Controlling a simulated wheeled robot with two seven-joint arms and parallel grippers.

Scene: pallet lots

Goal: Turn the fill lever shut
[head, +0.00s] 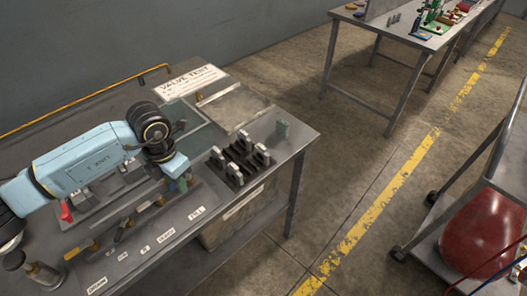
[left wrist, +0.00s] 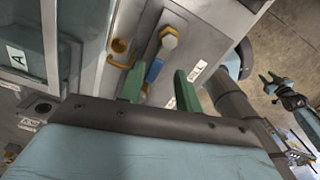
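My left gripper (head: 180,184) reaches down over the right end of the valve row on the bench, beside the FILL label (head: 197,212). In the left wrist view its two green fingers (left wrist: 161,88) stand apart. A blue lever handle (left wrist: 154,71), seemingly the fill lever, lies between them, with gaps visible on both sides. A brass hex fitting (left wrist: 169,40) sits just beyond it. In the head view the gripper and arm mostly hide this lever. My right gripper (left wrist: 270,80) shows small at the right of the left wrist view, with its green fingers apart and empty, away from the bench.
A black rack (head: 240,162) with grey pieces is close on the right. A cart (head: 480,180) with a red vessel (head: 487,230) stands across the floor.

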